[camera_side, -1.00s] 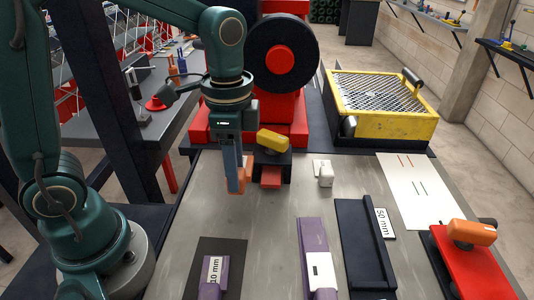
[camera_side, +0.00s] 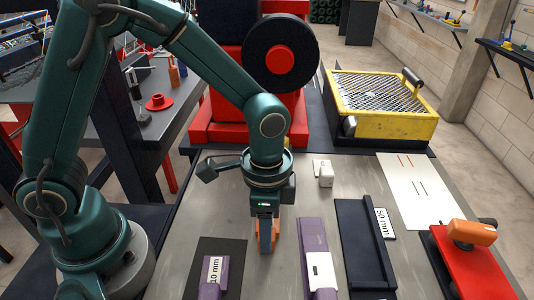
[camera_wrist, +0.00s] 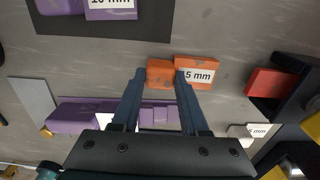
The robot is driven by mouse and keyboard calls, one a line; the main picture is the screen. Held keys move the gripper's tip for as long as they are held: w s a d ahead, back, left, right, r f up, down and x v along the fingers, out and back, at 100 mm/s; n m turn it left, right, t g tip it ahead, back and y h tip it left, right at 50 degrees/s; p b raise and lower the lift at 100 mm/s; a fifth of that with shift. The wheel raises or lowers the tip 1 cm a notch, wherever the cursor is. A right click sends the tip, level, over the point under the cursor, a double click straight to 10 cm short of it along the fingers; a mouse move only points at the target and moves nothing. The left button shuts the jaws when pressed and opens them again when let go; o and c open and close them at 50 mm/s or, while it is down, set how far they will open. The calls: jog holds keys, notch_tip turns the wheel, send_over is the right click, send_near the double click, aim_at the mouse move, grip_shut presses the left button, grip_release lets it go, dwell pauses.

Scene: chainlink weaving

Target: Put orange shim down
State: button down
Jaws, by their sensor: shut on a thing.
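The orange shim (camera_wrist: 196,71), labelled 5 mm, is between the fingertips of my gripper (camera_wrist: 160,75) in the wrist view. My gripper is shut on it, and its labelled end sticks out past the right finger. In the side view my gripper (camera_side: 267,247) points down low over the grey table, between the two purple blocks. Only slivers of orange show around the fingers there. I cannot tell whether the shim touches the table.
A purple 10 mm block (camera_side: 213,272) on a dark mat (camera_side: 236,252) lies to the left. A long purple block (camera_side: 316,255) lies close to the right, then a dark channel (camera_side: 362,240) with a 50 mm label. A white block (camera_side: 326,177) is behind.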

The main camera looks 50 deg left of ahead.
jog(key=shift+f, duration=0.1)
jog(key=shift+c, duration=2.1)
grip_release()
notch_tip(320, 180, up, 11)
jog(key=s+a+r+n+t, duration=0.2)
jog(key=s+a+n+t, duration=0.3)
jog(key=s+a+n, duration=0.2)
jog(key=shift+s+a+r+n+t, duration=0.25)
jog(key=shift+a+r+n+t, duration=0.1)
jog(key=shift+a+n, duration=0.75)
jog(key=shift+a, duration=0.1)
